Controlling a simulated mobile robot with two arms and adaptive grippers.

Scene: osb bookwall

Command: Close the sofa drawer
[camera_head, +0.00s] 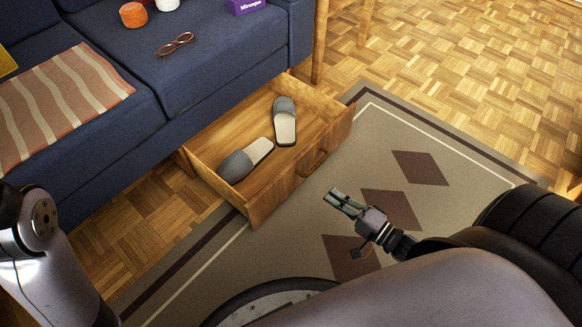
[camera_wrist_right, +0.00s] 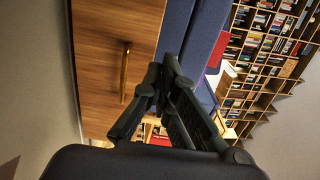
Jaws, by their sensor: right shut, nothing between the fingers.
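The blue sofa (camera_head: 205,75) fills the upper left of the head view. Its wooden drawer (camera_head: 262,200) is pulled out at the bottom, over the rug's edge. Two grey slippers (camera_head: 285,122) lie inside it. A handle (camera_head: 312,163) is on the drawer's front panel. My right gripper (camera_head: 334,197) is shut and empty above the rug, a little in front of the drawer front and apart from it in the head view. In the right wrist view, the fingertips (camera_wrist_right: 163,68) are together beside the brass handle (camera_wrist_right: 125,72). My left gripper is not in view; only part of my left arm shows.
A patterned rug (camera_head: 440,150) covers the floor in front of the drawer. A wooden chair or table leg (camera_head: 320,45) stands beyond the drawer's far end. Glasses (camera_head: 175,44) and a striped blanket (camera_head: 60,100) lie on the sofa. A bookshelf (camera_wrist_right: 262,65) shows in the wrist view.

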